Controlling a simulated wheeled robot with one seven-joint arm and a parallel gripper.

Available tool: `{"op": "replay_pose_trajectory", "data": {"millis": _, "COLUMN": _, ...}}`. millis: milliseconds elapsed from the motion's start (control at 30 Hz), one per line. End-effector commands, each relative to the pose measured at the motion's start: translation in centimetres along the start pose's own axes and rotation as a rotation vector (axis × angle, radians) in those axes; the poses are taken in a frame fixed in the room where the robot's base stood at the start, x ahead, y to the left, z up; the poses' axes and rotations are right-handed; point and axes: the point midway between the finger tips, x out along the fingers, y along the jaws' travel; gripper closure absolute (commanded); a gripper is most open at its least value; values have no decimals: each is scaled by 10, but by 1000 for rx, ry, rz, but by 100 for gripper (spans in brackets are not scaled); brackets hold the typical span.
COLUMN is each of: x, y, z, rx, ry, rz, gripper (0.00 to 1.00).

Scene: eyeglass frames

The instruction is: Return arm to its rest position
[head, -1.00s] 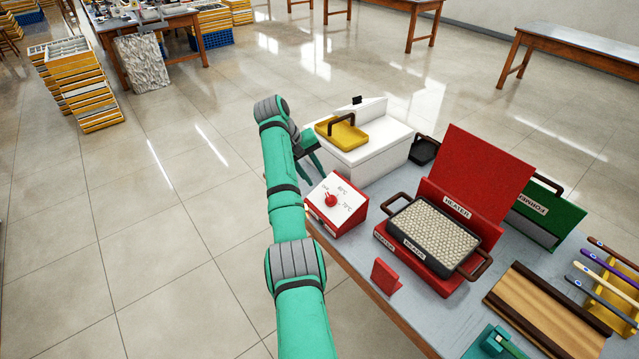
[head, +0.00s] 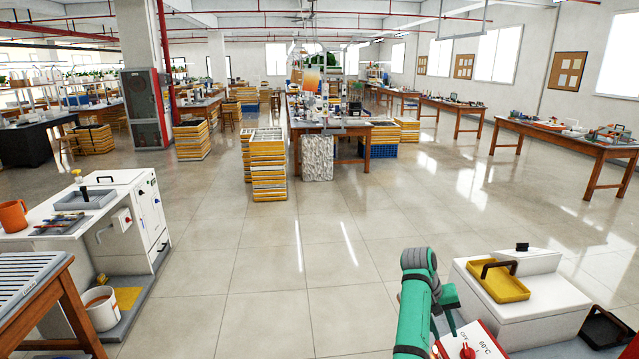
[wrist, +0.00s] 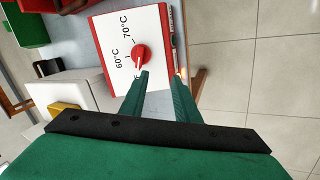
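My green arm reaches up at the lower right of the head view. My gripper (wrist: 162,76) has its two dark green fingers apart with nothing between them in the wrist view. It also shows partly in the head view (head: 448,322), beside the white and red temperature control box (head: 481,343). In the wrist view the control box (wrist: 115,30) with its red knob (wrist: 141,55) lies beyond the fingertips. I cannot tell how far the fingertips are from it. Most of my arm is below the head picture.
A white unit (head: 535,300) with a yellow tray (head: 500,282) stands right of my gripper. A white cabinet (head: 110,225) stands at the left with a grey tray (head: 92,198) and an orange mug (head: 13,215). Open tiled floor (head: 265,265) lies between them.

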Motion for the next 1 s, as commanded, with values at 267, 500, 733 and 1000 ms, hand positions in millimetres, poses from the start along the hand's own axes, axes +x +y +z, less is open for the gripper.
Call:
{"op": "replay_pose_trajectory", "data": {"millis": 267, "x": 95, "y": -94, "z": 23, "rx": -54, "ry": 157, "rz": -23, "gripper": 71}}
{"op": "replay_pose_trajectory", "data": {"millis": 500, "x": 153, "y": -166, "z": 61, "rx": -85, "ry": 295, "rz": -55, "gripper": 71}}
{"op": "replay_pose_trajectory", "data": {"millis": 733, "x": 192, "y": -229, "z": 114, "rx": -104, "ry": 426, "rz": -96, "gripper": 71}}
{"op": "replay_pose_trajectory", "data": {"millis": 1000, "x": 213, "y": -286, "z": 192, "rx": -110, "ry": 577, "rz": -154, "gripper": 71}}
